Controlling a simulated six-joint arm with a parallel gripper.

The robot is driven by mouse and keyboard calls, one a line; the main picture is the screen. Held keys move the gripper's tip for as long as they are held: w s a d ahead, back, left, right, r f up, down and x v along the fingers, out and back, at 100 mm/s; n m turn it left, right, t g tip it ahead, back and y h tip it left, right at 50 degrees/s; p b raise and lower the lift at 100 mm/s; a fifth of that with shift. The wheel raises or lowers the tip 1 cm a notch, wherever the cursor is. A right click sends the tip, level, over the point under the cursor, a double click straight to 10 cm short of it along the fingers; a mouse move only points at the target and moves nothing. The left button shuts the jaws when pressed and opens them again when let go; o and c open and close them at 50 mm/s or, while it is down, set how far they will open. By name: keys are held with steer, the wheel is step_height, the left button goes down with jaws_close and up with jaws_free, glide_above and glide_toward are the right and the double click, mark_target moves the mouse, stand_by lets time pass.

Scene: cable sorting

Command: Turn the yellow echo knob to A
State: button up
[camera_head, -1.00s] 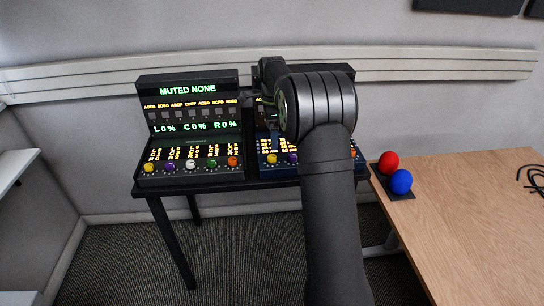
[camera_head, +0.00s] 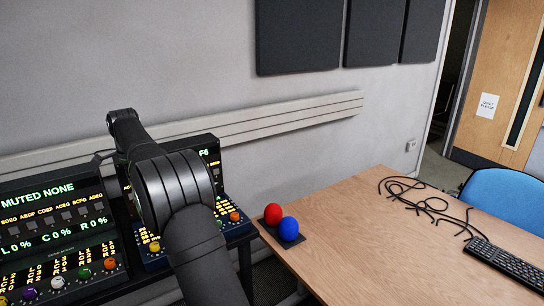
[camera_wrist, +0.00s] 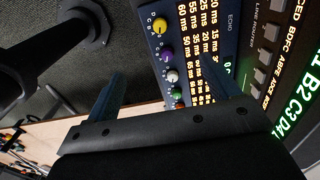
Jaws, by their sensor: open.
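The yellow echo knob (camera_wrist: 159,26) sits at the end of a row of knobs on the blue echo panel (camera_wrist: 232,45) in the wrist view, with small letters beside it. Which letter it points at is too small to tell. It also shows in the head view (camera_head: 154,246), just left of my arm. My gripper (camera_wrist: 165,72) is open and empty, its two fingers apart in front of the panel. The yellow knob appears beyond the fingertips, not between them. In the head view my arm hides the gripper and the panel's middle.
A wooden table (camera_head: 340,225) at right holds red (camera_head: 273,213) and blue (camera_head: 289,228) balls, cables and a keyboard (camera_head: 505,265).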

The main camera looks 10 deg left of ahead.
steer(key=c, duration=0.6)
steer(key=shift+o, duration=0.2)
steer(key=f+n, duration=0.6)
steer(key=n, duration=0.1)
steer(key=f+n, duration=0.6)
steer(key=n, duration=0.1)
steer(key=f+n, duration=0.7)
steer(key=shift+a+t, duration=0.2)
steer(key=shift+t, duration=0.1)
steer(key=c, duration=1)
